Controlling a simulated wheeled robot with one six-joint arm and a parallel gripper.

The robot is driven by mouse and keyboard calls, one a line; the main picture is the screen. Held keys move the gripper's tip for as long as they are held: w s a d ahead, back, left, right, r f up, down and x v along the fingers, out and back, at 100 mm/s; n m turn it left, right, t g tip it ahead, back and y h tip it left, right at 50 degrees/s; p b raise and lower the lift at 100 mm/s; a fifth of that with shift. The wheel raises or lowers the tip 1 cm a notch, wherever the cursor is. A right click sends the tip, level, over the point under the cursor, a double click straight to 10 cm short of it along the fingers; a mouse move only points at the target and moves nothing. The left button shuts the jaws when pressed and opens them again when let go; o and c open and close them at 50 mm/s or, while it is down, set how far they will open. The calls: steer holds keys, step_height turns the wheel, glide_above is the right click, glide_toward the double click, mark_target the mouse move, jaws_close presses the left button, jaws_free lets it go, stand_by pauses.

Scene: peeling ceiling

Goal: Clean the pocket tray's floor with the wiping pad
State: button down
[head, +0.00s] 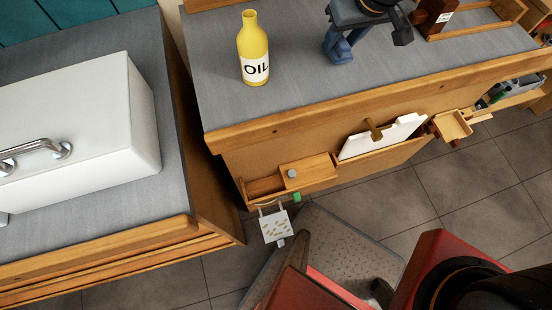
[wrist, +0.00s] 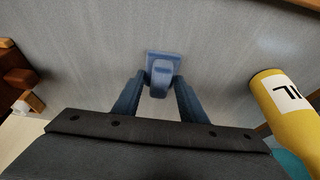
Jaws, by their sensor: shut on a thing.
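My gripper (head: 343,38) is over the grey counter, right of the oil bottle. In the wrist view my gripper (wrist: 158,84) has its two blue fingers shut on the handle of the blue wiping pad (wrist: 163,54). The pad's flat end points away from the wrist; I cannot tell whether it touches the counter. In the head view the fingers and pad blend in colour. A shallow wooden tray with raised edges (head: 487,28) lies at the counter's right; it may be the pocket tray. A lidded wooden compartment (head: 264,186) hangs on the counter's front. No dirt is clear.
The yellow oil bottle (head: 254,50) stands upright on the grey counter (head: 208,60). A dark red block (head: 434,17) with a label is right of my gripper. A white board (head: 385,137) leans in a front pocket. A large white box (head: 75,125) fills the left counter.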

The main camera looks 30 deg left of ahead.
steer(key=shift+r+p, duration=1.45)
steer(key=shift+r, duration=0.7)
